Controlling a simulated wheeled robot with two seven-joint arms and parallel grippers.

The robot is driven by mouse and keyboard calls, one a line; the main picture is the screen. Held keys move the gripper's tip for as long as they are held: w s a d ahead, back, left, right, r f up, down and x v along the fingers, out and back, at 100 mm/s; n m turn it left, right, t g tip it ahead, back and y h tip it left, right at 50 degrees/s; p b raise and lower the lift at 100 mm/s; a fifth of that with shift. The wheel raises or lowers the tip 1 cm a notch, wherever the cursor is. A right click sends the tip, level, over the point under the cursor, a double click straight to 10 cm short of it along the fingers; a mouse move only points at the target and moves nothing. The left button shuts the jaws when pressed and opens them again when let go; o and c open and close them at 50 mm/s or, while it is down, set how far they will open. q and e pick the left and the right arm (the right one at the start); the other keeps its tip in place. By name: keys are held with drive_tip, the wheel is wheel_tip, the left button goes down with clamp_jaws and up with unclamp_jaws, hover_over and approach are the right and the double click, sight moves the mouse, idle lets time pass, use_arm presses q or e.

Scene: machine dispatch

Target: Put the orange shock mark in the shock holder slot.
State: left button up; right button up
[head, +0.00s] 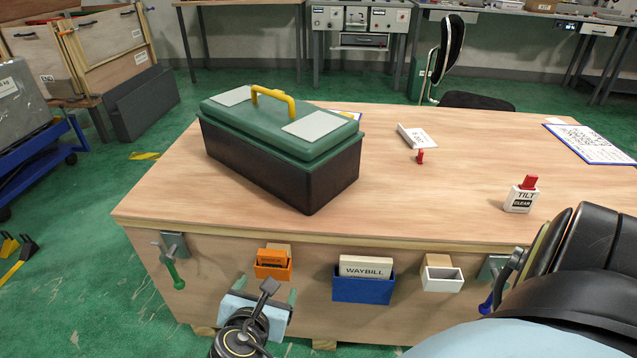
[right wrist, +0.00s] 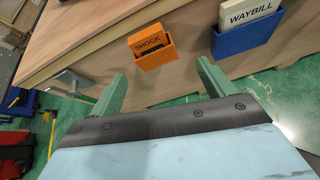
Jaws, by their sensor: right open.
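The orange shock mark (right wrist: 147,42), lettered SHOCK, stands in the orange shock holder (right wrist: 156,59) on the front face of the crate-like bench. Only its upper part shows above the holder's front wall; how deep it sits is hidden. The holder also shows in the head view (head: 272,272), with the lettered mark in it. My right gripper (head: 265,291) is just below and in front of the holder. In the right wrist view its green fingers (right wrist: 160,80) are spread apart with nothing between them. My left gripper is not in view.
A blue WAYBILL holder (head: 363,289) and an empty white holder (head: 443,280) are to the right. A green-handled clamp (head: 172,262) is at the left.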

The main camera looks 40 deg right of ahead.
drive_tip(key=s+f+m+g+y, duration=0.2)
drive_tip(key=s+f+m+y, duration=0.2)
drive_tip(key=s+m, duration=0.4)
drive_tip(key=s+d+f+m+g+y, duration=0.1)
drive_tip(key=s+f+m+g+y, duration=0.2)
drive_tip(key=m, duration=1.1)
drive_tip(key=s+f+y, duration=0.2)
drive_tip(key=s, duration=0.3)
drive_tip(key=shift+s+d, duration=0.2)
drive_tip(key=shift+f, duration=0.1)
drive_tip(key=shift+c, duration=0.2)
